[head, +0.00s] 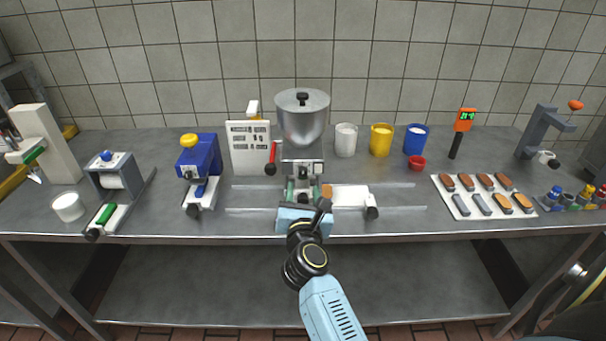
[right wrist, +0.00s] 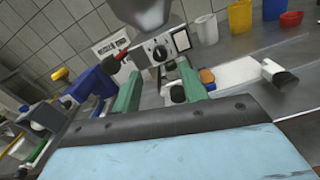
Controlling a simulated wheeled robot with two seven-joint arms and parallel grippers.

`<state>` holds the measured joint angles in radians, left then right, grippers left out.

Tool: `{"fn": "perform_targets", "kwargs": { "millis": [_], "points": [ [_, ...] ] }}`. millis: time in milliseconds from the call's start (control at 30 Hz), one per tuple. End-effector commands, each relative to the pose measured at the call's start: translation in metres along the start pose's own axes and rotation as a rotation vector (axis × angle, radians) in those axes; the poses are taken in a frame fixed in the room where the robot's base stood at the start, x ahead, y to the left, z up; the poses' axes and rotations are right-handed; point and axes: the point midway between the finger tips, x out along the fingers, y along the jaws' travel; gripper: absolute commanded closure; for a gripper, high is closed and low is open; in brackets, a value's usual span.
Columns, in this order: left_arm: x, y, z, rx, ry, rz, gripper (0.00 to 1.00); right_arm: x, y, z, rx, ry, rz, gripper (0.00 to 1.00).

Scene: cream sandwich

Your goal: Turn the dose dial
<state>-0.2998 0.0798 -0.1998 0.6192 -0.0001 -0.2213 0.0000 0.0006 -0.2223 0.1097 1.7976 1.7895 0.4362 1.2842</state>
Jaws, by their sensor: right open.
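The depositor stands at the middle of the bench, with a steel hopper (head: 303,122) above a grey housing (head: 290,165). In the right wrist view, a dark round dial (right wrist: 161,52) sits on the housing's front face. My right gripper (head: 301,187) is in front of and below the housing, open and empty. Its two green fingers also show in the right wrist view (right wrist: 158,72), spread apart, with the dial just beyond them and no contact visible. My left gripper is not in view.
A white block with a black knob (head: 372,207) lies right of my gripper. White (head: 346,140), yellow (head: 381,140) and blue (head: 416,139) cups stand behind. A tray of biscuits (head: 459,205) lies right.

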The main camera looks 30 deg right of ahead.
Motion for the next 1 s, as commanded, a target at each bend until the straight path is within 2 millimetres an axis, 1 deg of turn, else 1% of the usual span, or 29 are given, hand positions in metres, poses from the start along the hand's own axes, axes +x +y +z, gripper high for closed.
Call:
{"fn": "perform_targets", "kwargs": {
  "millis": [33, 100, 200, 300, 467, 733, 767, 1000],
  "points": [
    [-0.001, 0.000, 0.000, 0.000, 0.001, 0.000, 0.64, 0.012, 0.000, 0.002, -0.002, -0.003, -0.001, 0.57],
    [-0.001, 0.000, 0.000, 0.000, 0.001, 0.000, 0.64, 0.026, 0.000, 0.001, -0.001, -0.002, 0.000, 0.57],
    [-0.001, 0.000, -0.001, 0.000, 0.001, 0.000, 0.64, 0.042, 0.000, 0.001, -0.001, -0.002, -0.001, 0.57],
    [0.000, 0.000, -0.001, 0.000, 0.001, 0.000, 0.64, 0.053, 0.000, 0.000, -0.002, -0.001, -0.001, 0.57],
    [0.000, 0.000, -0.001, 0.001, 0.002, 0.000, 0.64, 0.062, -0.001, 0.000, -0.001, 0.000, -0.001, 0.57],
    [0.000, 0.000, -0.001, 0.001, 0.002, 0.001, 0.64, 0.063, -0.001, 0.000, -0.001, 0.000, -0.001, 0.57],
    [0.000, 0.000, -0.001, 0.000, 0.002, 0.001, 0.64, 0.063, -0.001, 0.000, -0.001, 0.000, -0.001, 0.59],
    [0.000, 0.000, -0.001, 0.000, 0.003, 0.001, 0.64, 0.063, -0.001, 0.000, -0.001, 0.000, -0.001, 0.91]
  ]
}}
